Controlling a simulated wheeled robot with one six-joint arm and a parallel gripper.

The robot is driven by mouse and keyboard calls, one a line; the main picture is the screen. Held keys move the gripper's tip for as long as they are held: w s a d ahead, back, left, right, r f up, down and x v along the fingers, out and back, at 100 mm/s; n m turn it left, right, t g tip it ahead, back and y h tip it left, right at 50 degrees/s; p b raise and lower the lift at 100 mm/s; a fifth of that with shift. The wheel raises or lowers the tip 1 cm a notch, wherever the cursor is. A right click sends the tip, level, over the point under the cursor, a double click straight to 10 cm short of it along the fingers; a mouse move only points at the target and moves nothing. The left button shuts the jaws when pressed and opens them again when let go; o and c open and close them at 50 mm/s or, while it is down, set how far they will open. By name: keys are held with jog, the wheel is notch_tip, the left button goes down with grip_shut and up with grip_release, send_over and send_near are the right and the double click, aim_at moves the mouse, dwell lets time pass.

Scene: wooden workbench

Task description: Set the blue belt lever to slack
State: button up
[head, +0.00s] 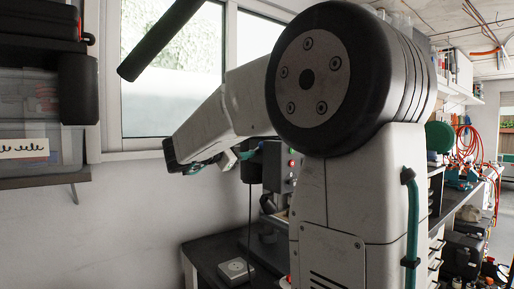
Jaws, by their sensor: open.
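No blue belt lever can be made out in the head view. A grey machine (278,165) with small red and green spots on its front stands behind my arm, and my arm hides much of it. The lever may be on a hidden part. My arm fills the middle of the view and its forearm reaches left in front of the window. Its far end and a bit of teal hose show beside the machine. The fingers of my gripper cannot be seen.
A dark bench (215,248) stands below the machine, with a small pale box (237,270) on it. A wall shelf (45,182) with bins and dark cases is at the left. Shelving and a cluttered bench run along the right. The window (170,80) is behind my forearm.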

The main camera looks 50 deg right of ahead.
aim_at(257, 149)
jog(key=d, duration=0.7)
jog(key=shift+d, duration=0.3)
grip_shut()
